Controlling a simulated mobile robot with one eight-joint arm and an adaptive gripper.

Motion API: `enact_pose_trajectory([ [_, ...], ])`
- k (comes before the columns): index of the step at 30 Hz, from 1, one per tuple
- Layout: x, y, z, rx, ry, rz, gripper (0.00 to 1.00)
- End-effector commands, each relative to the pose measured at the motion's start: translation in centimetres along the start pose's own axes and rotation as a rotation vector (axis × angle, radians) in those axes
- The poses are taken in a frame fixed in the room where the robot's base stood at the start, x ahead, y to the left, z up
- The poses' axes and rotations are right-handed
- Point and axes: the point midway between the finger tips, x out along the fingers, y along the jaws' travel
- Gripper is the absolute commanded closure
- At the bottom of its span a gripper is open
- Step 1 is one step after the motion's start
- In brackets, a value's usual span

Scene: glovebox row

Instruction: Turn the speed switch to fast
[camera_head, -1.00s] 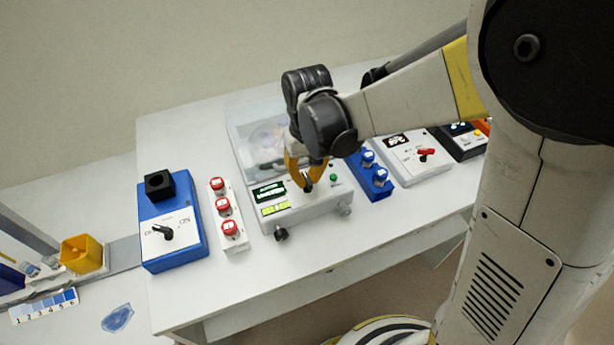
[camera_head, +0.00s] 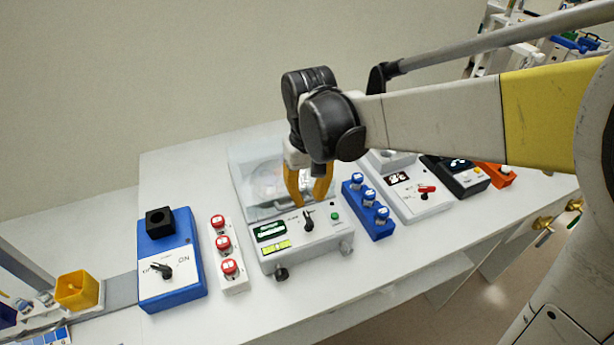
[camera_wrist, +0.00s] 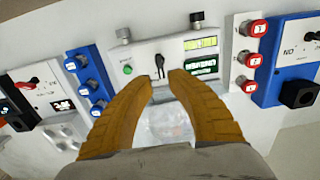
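The white instrument (camera_head: 290,250) stands mid-table with two green displays, a green button and a black rotary switch (camera_head: 308,221), which I take as the speed switch. In the wrist view the switch (camera_wrist: 160,66) lies just beyond my fingertips, its handle roughly upright in the picture. The small labels beside it are too small to read. My gripper (camera_head: 307,202) has two yellow fingers, apart and empty, above and just behind the switch. In the wrist view the gripper (camera_wrist: 161,82) shows a clear gap between its tips and nothing in it.
Left are a red-button strip (camera_head: 231,287) and a blue switch box (camera_head: 190,290). Right are a blue-button block (camera_head: 379,233) and a white box with a red switch (camera_head: 427,189). A clear cover (camera_head: 243,180) stands behind the instrument. The front table strip is clear.

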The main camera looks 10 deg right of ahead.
Motion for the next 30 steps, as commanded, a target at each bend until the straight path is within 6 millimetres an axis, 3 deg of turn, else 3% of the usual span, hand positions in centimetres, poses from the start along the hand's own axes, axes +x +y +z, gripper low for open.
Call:
enact_pose_trajectory([
  [3, -2.3, 0.0, 0.0, 0.0, 0.0, 0.0, 0.8],
  [9, -4.2, 0.0, 0.0, 0.0, 0.0, 0.0, 0.8],
  [24, -4.5, 0.2, 0.2, 0.003, 0.006, 0.0, 0.8],
  [30, -5.1, 2.7, 3.1, 0.059, 0.12, 0.002, 0.8],
])
